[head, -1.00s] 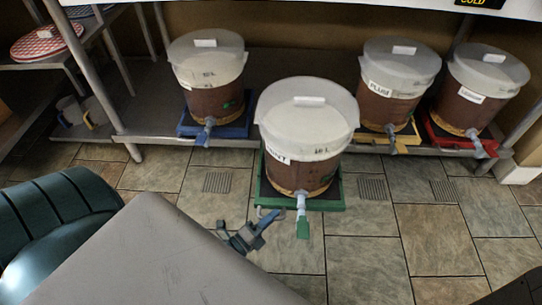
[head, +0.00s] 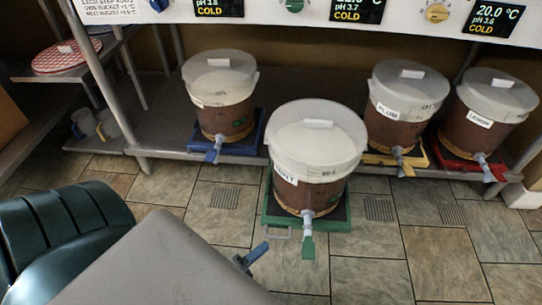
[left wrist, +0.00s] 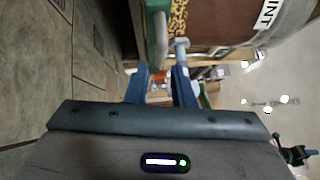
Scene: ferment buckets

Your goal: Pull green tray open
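The green tray (head: 330,226) sits pulled out in front of the shelf and carries the mint bucket (head: 322,172), whose tap hangs over its front edge. Its pale handle (head: 276,232) sticks out at the front left. My left gripper (head: 256,254) is just below and left of the handle, apart from it and partly hidden by my arm. In the left wrist view my left gripper (left wrist: 161,80) has its two blue fingers spread, with nothing between them; the handle (left wrist: 160,38) lies beyond the tips. A dark part at that view's right edge looks like my right gripper (left wrist: 292,154), too small to read.
On the low shelf are a blue tray (head: 246,138), a yellow tray (head: 378,158) and a red tray (head: 455,163), each with a bucket. Mugs (head: 95,124) stand at the left. The tiled floor (head: 425,250) to the right is clear.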

